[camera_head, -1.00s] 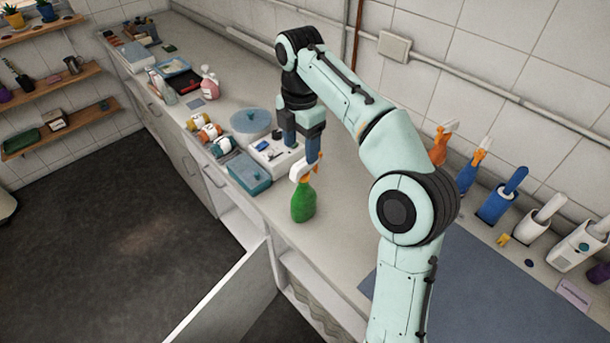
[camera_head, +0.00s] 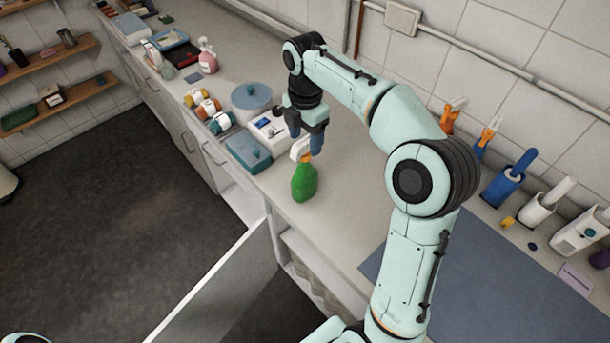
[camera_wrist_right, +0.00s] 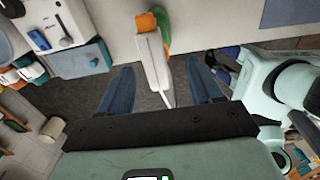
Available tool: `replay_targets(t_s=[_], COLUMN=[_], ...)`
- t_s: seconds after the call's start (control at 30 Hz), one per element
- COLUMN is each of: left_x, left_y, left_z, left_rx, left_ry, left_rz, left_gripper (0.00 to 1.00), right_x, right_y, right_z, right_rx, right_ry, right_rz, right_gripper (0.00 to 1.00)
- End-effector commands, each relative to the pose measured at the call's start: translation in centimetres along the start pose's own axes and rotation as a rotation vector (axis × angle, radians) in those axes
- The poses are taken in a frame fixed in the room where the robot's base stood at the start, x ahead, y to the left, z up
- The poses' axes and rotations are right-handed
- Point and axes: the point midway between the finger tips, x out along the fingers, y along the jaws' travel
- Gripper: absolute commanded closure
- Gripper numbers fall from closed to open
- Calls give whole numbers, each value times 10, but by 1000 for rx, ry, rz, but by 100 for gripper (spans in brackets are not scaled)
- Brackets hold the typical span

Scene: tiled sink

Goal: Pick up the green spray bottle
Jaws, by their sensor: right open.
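The green spray bottle (camera_head: 303,184) stands upright on the counter near its front edge, with a white and orange spray head. My right gripper (camera_head: 306,147) is open at the spray head, its blue fingers pointing down. In the right wrist view, the bottle's white spray head (camera_wrist_right: 153,60) lies between the two open fingers of my right gripper (camera_wrist_right: 159,66), with gaps to both sides. A bit of the green body shows behind it. Whether a finger touches the bottle cannot be told. My left gripper is out of view.
A teal box (camera_head: 247,152), a white device (camera_head: 268,128) and a round blue-lidded container (camera_head: 251,97) stand just left of the bottle. Other spray bottles (camera_head: 487,138) and a blue holder (camera_head: 503,187) line the wall at right. An open cabinet door (camera_head: 215,290) juts out below the counter.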

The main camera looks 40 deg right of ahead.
Motion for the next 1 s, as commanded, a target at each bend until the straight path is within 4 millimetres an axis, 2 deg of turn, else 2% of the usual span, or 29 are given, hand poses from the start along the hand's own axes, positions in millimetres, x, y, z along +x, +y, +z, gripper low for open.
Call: replay_targets(t_s=[0.2,0.3,0.57,0.6,0.8,1.0], left_x=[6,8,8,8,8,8], left_y=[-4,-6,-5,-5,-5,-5], left_z=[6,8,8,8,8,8], left_rx=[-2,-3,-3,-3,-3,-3], left_ry=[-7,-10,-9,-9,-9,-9], left_rz=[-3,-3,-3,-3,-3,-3], left_gripper=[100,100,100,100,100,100], right_x=[35,45,47,47,47,47], right_y=[2,2,3,3,3,3], right_z=[2,2,2,2,2,2], right_rx=[0,0,0,0,0,0], right_ry=[1,0,0,0,0,0], right_rz=[-6,-3,-1,-1,-1,-1], right_gripper=[35,35,35,38,100,100])
